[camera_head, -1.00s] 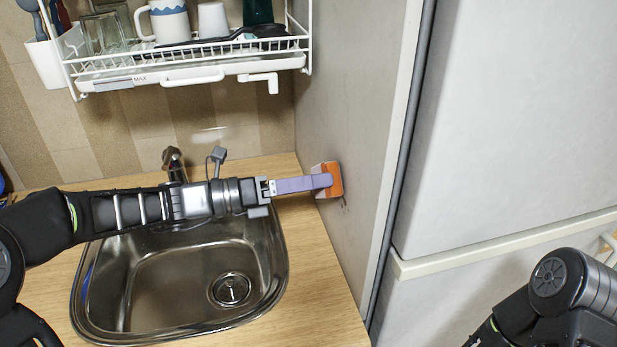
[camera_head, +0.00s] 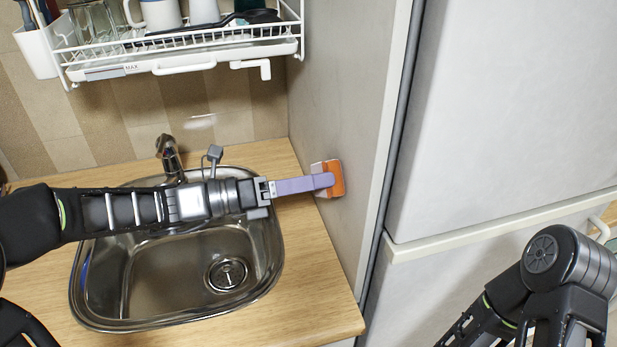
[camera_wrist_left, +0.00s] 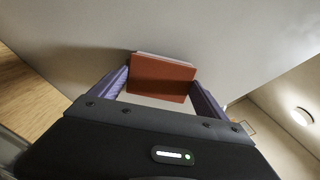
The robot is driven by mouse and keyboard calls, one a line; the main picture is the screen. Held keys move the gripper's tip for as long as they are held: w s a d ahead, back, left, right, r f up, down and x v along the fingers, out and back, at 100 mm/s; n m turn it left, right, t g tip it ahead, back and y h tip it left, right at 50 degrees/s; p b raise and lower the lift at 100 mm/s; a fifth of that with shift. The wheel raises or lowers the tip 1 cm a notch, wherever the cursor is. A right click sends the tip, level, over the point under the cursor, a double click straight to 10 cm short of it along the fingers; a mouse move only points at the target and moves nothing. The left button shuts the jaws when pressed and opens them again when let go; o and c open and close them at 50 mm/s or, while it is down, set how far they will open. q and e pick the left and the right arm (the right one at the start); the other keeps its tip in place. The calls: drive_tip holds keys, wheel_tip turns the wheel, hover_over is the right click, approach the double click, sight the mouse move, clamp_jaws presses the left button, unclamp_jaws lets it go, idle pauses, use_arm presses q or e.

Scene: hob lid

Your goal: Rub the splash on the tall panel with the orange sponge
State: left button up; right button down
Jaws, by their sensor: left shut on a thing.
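The tall panel (camera_head: 345,100) is grey and stands to the right of the sink. No splash shows clearly; the sponge and gripper may hide it. My right arm shows at the lower right, but its gripper is out of view.
A steel sink (camera_head: 190,270) with a tap (camera_head: 170,158) lies below my left arm, set in a wooden counter (camera_head: 318,290). A white dish rack (camera_head: 185,55) with mugs and glasses hangs above. A white fridge (camera_head: 500,110) stands right of the panel.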

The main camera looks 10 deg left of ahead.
sight(324, 194)
use_arm(q)
drive_tip(key=shift+s+d, duration=0.1)
drive_tip(key=shift+s+d+r+p, duration=0.1)
drive_tip(key=shift+s+d+p, duration=0.25)
drive_tip(key=shift+s, duration=0.35)
drive_tip(key=shift+s+d+p, duration=0.25)
drive_tip(key=shift+s+p, duration=0.1)
drive_tip(key=shift+s, duration=0.3)
drive_tip(key=shift+s+d, duration=0.1)
drive_tip(key=shift+s, duration=0.25)
drive_tip(key=shift+p, duration=0.55)
drive_tip(key=shift+w, duration=0.1)
